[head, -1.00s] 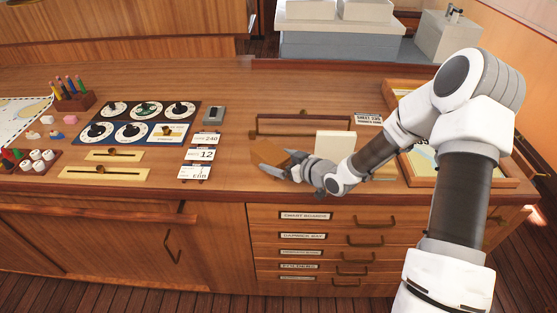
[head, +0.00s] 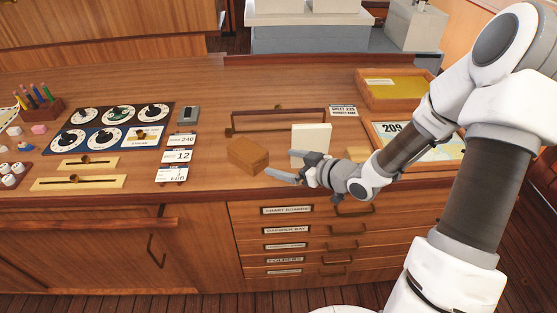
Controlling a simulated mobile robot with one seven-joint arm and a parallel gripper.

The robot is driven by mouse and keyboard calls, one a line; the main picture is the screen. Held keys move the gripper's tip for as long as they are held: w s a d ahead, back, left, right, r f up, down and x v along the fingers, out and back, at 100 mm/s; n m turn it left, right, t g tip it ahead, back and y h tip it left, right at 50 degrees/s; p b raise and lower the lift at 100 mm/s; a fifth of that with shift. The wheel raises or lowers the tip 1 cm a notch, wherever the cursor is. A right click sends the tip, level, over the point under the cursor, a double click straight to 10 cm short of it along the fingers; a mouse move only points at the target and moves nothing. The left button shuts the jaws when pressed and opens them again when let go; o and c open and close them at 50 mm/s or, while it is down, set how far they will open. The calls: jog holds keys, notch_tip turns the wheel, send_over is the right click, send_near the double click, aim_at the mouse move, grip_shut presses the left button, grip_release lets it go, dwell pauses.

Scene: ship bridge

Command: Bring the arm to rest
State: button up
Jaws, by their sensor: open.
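My gripper (head: 291,166) is open and empty at the front edge of the wooden console top (head: 215,210). My arm reaches in from the right side of the view. A brown wooden block (head: 248,156) lies on the console just left of the fingertips, apart from them. A cream upright block or card (head: 311,140) stands right behind the gripper, its lower part partly hidden by the fingers.
A dial panel (head: 110,130), brass sliders (head: 78,183) and number cards (head: 176,157) lie to the left. A wooden frame (head: 278,119) lies behind. A tray (head: 395,98) and a framed chart (head: 391,130) are at the right. Labelled drawers (head: 320,245) are below.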

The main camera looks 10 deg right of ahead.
dwell(0.5)
jog(key=s+d+r+m+g+h, duration=0.2)
jog(key=s+d+r+m+h, duration=0.25)
jog(key=d+r+h, duration=0.65)
jog(key=s+r+m+g, duration=0.1)
jog(key=s+r+m, duration=0.1)
jog(key=s+r, duration=0.5)
jog(key=s, duration=0.2)
jog(key=shift+s+m, duration=0.35)
jog(key=shift+m+g+y, duration=0.7)
jog(key=shift+y, duration=0.2)
jog(key=s+a, duration=0.1)
jog(key=s, duration=0.2)
jog(key=s+a+r, duration=0.1)
jog(key=s+a, duration=0.1)
jog(key=s, duration=0.1)
jog(key=s+a+r, duration=0.1)
jog(key=s, duration=0.3)
jog(key=shift+a, duration=0.35)
jog(key=shift+c, duration=0.2)
